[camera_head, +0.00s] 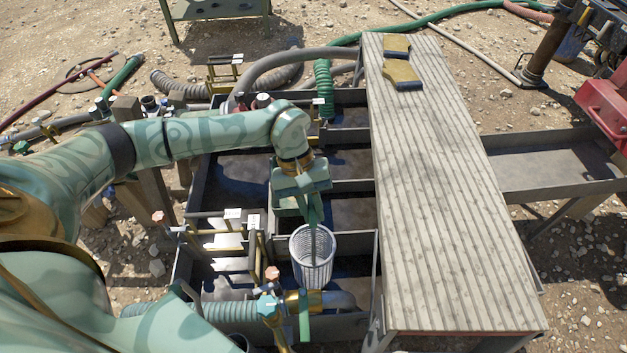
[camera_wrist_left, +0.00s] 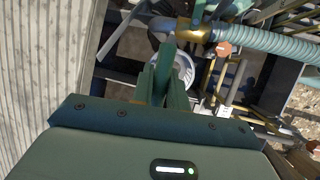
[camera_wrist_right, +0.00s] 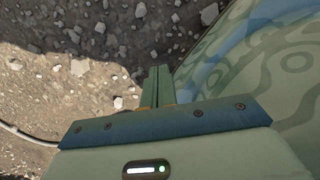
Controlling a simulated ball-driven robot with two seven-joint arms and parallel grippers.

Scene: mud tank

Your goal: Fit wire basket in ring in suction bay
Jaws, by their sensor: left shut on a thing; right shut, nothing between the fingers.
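The white wire basket (camera_head: 322,270) stands roughly upright in the front compartment of the mud tank, the one with the pipe and hose. My left gripper (camera_head: 312,222) points down at it from above, shut on a thin upright part at the basket's mouth. The left wrist view shows the fingers (camera_wrist_left: 162,75) together, covering much of the basket (camera_wrist_left: 187,72). No ring can be made out; the basket hides what lies under it, so I cannot tell whether it is seated. My right gripper (camera_wrist_right: 158,82) is shut and empty above stony ground.
A brass-coloured valve and pipe (camera_head: 300,300) with a ribbed hose (camera_head: 222,311) lie just in front of the basket. Yellow rails (camera_head: 225,232) stand left of it. A long plank walkway (camera_head: 440,190) with gloves (camera_head: 400,74) borders the tank on the right.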

